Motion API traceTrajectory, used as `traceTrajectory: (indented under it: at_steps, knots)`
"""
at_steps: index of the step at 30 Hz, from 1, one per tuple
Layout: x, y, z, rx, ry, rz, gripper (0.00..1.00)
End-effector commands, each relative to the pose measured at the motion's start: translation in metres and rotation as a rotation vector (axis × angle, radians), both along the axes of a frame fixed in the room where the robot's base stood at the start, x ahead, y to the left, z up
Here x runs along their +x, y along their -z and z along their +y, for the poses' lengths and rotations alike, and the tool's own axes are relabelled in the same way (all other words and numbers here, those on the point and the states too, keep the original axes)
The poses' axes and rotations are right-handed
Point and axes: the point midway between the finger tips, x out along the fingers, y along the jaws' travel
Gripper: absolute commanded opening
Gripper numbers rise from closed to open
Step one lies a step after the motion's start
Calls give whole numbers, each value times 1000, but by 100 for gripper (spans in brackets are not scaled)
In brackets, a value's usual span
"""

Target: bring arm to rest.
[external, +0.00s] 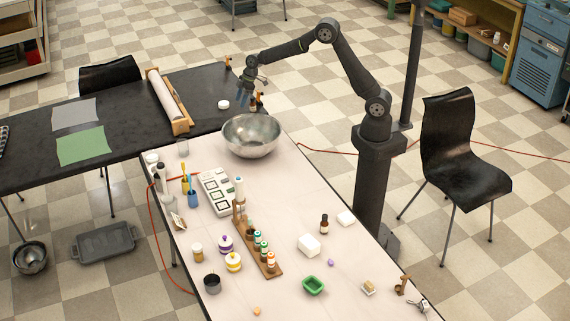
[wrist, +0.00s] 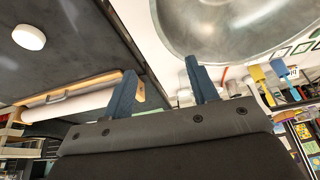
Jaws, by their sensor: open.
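My gripper (external: 243,98) is raised at the end of my bent arm, above the far end of the white table (external: 285,205) where it meets the dark table. It is just left of and above the metal bowl (external: 250,135). In the wrist view its two blue fingers (wrist: 160,90) stand apart with nothing between them. The bowl also fills the upper right of the wrist view (wrist: 225,28).
The dark table (external: 120,110) carries a paper roll (external: 165,97), a white puck (external: 223,104) and sheets. The white table holds a mold tray (external: 217,190), a bottle rack (external: 262,250), a green dish (external: 313,285) and soaps. A black chair (external: 455,150) stands right of my base.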

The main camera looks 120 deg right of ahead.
Motion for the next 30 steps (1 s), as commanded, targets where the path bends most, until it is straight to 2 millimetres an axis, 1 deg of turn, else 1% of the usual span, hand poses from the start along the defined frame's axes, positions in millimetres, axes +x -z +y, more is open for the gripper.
traceTrajectory:
  at_steps: [1,3,9,15,23,24,26,30]
  knots:
    - [7,0,9,0,-15,0,53]
    - [15,0,19,0,-31,0,53]
    - [32,0,41,0,-66,1,53]
    - [39,0,50,0,-81,1,53]
    - [39,0,51,0,-82,1,53]
    - [39,0,51,0,-81,1,57]
    - [39,0,51,0,-81,1,69]
    - [39,0,51,0,-81,1,97]
